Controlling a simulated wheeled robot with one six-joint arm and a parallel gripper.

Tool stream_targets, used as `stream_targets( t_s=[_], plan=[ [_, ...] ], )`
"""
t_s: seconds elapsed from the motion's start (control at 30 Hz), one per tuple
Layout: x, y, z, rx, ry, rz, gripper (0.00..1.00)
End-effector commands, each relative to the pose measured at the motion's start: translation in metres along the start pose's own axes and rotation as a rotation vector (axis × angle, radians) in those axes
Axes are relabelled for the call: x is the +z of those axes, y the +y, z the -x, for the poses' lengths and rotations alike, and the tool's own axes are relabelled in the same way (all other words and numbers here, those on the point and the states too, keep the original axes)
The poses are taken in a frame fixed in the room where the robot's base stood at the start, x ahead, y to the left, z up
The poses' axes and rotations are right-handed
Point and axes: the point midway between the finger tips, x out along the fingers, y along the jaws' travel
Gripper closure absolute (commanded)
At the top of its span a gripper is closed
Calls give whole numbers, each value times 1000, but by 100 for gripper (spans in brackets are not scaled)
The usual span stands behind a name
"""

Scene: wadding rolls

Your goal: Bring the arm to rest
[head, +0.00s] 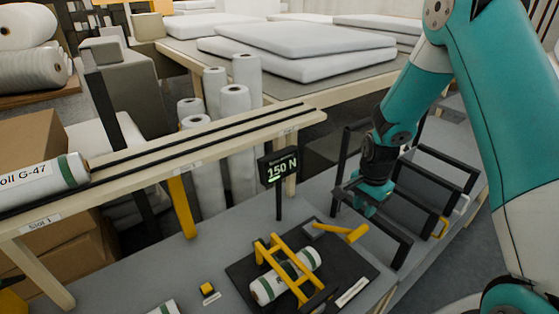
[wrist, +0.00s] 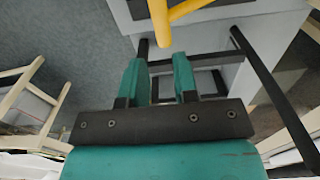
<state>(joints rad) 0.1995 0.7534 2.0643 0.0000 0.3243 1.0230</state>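My gripper (head: 369,203) hangs at the end of my teal arm (head: 424,85), low beside the black frame rack (head: 398,232) on the right side of the bench. In the wrist view its two teal fingers (wrist: 158,75) stand apart with a gap between them, and I see nothing gripped. Black bars of the rack show past the fingers. A yellow bar (wrist: 162,22) crosses the top of the wrist view, beyond the fingertips. Whether the fingers touch the rack is unclear.
A white roll (head: 285,276) lies under a yellow frame (head: 288,264) on a black plate. A display (head: 280,168) reads 150 N. A yellow handle (head: 342,232) lies nearby. Roll G-47 (head: 40,180) rests on the slotted rail (head: 165,157). Upright rolls (head: 235,105) stand behind.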

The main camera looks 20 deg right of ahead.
Motion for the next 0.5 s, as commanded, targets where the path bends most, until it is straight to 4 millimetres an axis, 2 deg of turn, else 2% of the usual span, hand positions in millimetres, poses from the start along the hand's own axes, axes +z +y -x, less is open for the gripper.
stream_targets(
  t_s=[0.03,0.37,0.43,0.5],
  plan=[
    [0,0,5,0,0,0,72],
    [3,-1,6,-5,-2,15,72],
    [12,-5,12,-20,-9,68,72],
    [32,-10,23,-45,-25,171,72]
  ],
)
